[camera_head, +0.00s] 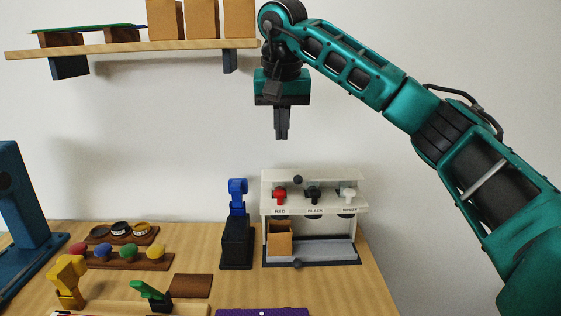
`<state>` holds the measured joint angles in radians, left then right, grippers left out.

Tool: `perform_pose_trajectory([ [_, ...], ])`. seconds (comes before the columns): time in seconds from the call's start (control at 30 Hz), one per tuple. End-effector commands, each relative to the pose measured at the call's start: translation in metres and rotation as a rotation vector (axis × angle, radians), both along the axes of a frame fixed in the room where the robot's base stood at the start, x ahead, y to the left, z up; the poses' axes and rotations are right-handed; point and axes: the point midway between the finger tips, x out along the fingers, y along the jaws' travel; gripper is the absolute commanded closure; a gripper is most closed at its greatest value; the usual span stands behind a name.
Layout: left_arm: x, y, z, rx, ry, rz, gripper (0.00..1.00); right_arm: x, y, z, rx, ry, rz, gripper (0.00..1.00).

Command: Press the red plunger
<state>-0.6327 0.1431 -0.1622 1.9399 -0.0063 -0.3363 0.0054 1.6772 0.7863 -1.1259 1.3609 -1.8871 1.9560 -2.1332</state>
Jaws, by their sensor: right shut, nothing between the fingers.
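The red plunger (280,195) is the leftmost of three on a white dispenser (316,178), above the label RED. A black plunger (314,193) and a white plunger (347,194) stand to its right. A tan box (279,240) stands in the dispenser's lower bay, below the red plunger. My right gripper (281,137) points down in the air, above the red plunger in the picture and apart from it. Its fingers are shut and empty. My left gripper is out of view.
A black stand with a blue top (237,235) is left of the dispenser. A wooden shelf (130,48) with boxes is at upper left. Racks of coloured knobs (118,256), a yellow object (68,278) and a purple mat (262,312) lie on the wooden counter (350,295).

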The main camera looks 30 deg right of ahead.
Motion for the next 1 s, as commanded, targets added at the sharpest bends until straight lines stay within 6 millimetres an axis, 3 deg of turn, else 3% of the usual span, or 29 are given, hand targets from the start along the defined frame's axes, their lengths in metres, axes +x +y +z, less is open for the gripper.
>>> perform_pose_trajectory([
  [0.6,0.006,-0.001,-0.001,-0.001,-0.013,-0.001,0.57,0.022,-0.014,-0.112,0.000,0.003,0.002,1.00],
  [0.8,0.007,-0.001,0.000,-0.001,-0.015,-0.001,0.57,0.022,-0.014,-0.129,0.000,0.000,0.000,1.00],
  [1.0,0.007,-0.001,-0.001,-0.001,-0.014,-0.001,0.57,0.022,-0.014,-0.132,0.000,0.000,0.000,1.00],
])
